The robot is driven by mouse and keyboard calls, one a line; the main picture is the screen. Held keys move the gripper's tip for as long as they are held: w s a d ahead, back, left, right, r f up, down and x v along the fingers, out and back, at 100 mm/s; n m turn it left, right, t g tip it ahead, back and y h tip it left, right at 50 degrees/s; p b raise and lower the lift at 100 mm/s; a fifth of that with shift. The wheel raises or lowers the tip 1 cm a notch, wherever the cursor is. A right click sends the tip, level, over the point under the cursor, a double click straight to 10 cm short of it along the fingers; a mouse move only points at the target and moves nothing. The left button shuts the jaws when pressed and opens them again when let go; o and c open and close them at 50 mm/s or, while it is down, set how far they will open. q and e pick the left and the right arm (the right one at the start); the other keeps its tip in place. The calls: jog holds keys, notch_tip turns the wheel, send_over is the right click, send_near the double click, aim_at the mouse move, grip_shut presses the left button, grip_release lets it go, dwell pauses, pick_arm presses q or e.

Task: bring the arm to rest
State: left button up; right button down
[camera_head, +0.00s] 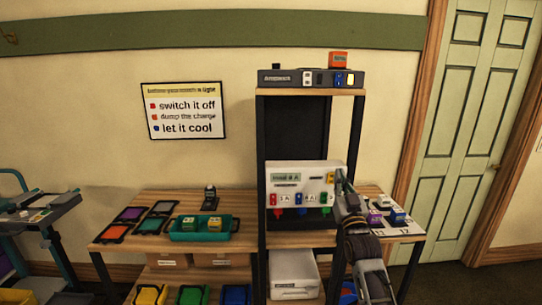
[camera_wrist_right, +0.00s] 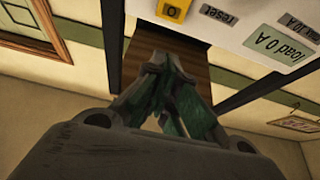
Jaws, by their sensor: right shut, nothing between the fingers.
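My right arm (camera_head: 365,255) rises from the bottom of the head view, in front of the right side of the shelf tower. My right gripper (camera_head: 341,180) is at the right edge of a white panel (camera_head: 294,172) with coloured parts. In the right wrist view the gripper's fingers (camera_wrist_right: 160,64) meet at their tips, with nothing between them. The panel (camera_wrist_right: 235,25) shows there close to the fingertips, with a yellow "0" tag and "reset" and "load 0 A" labels. I cannot tell whether the fingers touch it. My left gripper is out of view.
A teal tray (camera_head: 190,236) with small blocks stands on the wooden bench left of the tower. Small blocks stand on a white board (camera_head: 408,228) at the right. Coloured bins (camera_head: 193,295) sit below. A grey box (camera_head: 311,78) tops the tower.

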jog(key=s+f+g, duration=0.5)
jog(key=s+f, duration=0.2)
jog(key=f, duration=0.5)
jog(key=s+f+g, duration=0.5)
jog(key=s+f, duration=0.1)
jog(key=f, duration=0.7)
jog(key=s+f+n+g+h, duration=0.1)
jog(key=s+f+g, duration=0.45)
jog(key=s, duration=0.75)
jog(key=s+f+g, duration=0.4)
jog(key=s+f, duration=0.2)
jog(key=s, duration=0.7)
notch_tip(320, 180, down, 33)
jog(key=s+d+g, duration=0.1)
jog(key=s, duration=0.2)
jog(key=s+d+f, duration=0.3)
jog(key=s+f, duration=0.7)
jog(key=s+d+f+g, duration=0.1)
jog(key=s+d+f, duration=0.2)
jog(key=s+f, duration=0.7)
jog(key=shift+s+n, duration=0.3)
jog(key=shift+s, duration=0.35)
